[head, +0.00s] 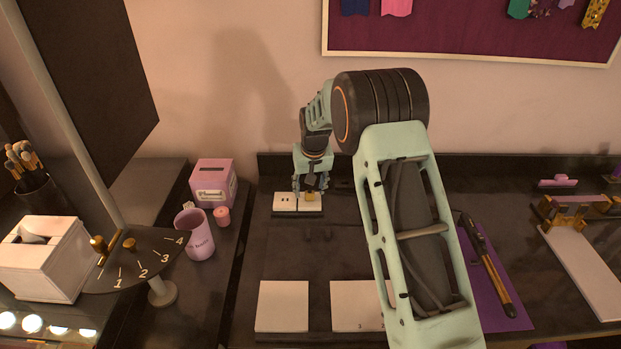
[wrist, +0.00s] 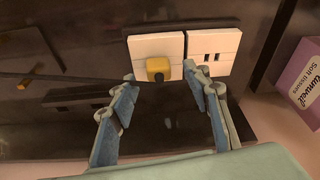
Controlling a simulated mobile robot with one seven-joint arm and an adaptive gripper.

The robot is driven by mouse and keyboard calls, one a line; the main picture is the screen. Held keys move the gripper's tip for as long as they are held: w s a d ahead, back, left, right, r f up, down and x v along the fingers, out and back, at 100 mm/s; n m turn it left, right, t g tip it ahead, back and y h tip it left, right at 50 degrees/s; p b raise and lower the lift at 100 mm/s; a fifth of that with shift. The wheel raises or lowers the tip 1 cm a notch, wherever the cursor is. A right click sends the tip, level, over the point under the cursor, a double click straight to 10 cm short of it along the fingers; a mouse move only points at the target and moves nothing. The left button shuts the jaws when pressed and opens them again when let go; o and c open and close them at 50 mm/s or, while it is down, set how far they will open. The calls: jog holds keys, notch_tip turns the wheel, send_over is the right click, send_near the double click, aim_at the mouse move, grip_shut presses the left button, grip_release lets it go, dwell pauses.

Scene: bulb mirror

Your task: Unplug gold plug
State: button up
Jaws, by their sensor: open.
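The gold plug (wrist: 157,69) sits in the left white socket plate (wrist: 150,45) in the wrist view, with a dark cord running off to the left. In the head view the gold plug (head: 311,196) shows just below my gripper, on the right-hand socket plate. My gripper (wrist: 161,77) is open, with one finger on each side of the plug and the tips close to it. I cannot tell whether the fingers touch it. My gripper (head: 311,186) also shows in the head view, pointing down at the sockets.
The empty socket plate (wrist: 212,50) is beside the plug. A pink tissue box (head: 213,184), a pink mug (head: 195,235) and a small pink jar (head: 222,216) stand left of the sockets. A black and gold wand (head: 487,265) lies on a purple mat (head: 510,305) to the right.

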jog(key=shift+w+f, duration=0.15)
jog(key=shift+f, duration=0.4)
grip_shut()
jog(key=shift+r, duration=0.8)
dwell(1.0)
jog(key=shift+r+p, duration=0.7)
jog(key=shift+r, duration=0.65)
